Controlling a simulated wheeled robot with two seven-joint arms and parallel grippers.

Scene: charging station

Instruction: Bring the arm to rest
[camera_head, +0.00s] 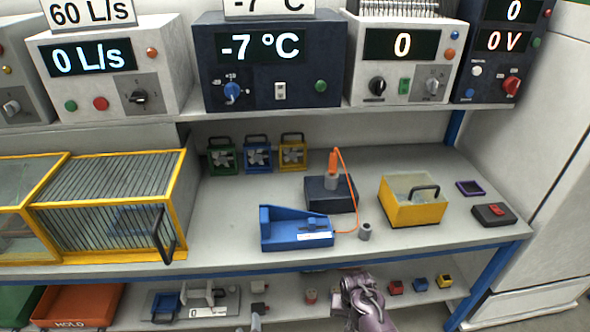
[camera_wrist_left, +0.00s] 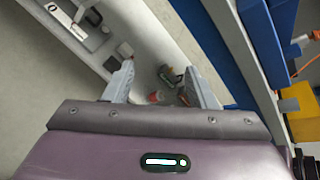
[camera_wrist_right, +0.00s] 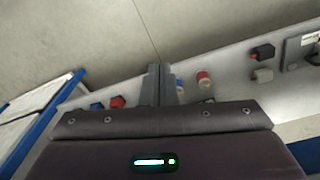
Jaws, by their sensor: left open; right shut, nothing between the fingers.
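My left gripper (camera_wrist_left: 160,88) shows in the left wrist view. Its two grey fingers stand wide apart with nothing held between them. Past the fingertips are the lower shelf and small parts on it. My right gripper (camera_wrist_right: 161,85) shows in the right wrist view with its fingers together and nothing between them. It faces the pale floor and the lower shelf. In the head view a purple part of my own arm shows at the bottom, in front of the lower shelf. The fingers cannot be made out clearly there.
The upper bench holds a blue fixture (camera_head: 285,236), a yellow box (camera_head: 412,209), small fans and a yellow-framed cage (camera_head: 110,200). Its blue front edge (camera_head: 240,274) is close above my arm. The lower shelf has an orange-red bin (camera_head: 77,306) and several small blocks.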

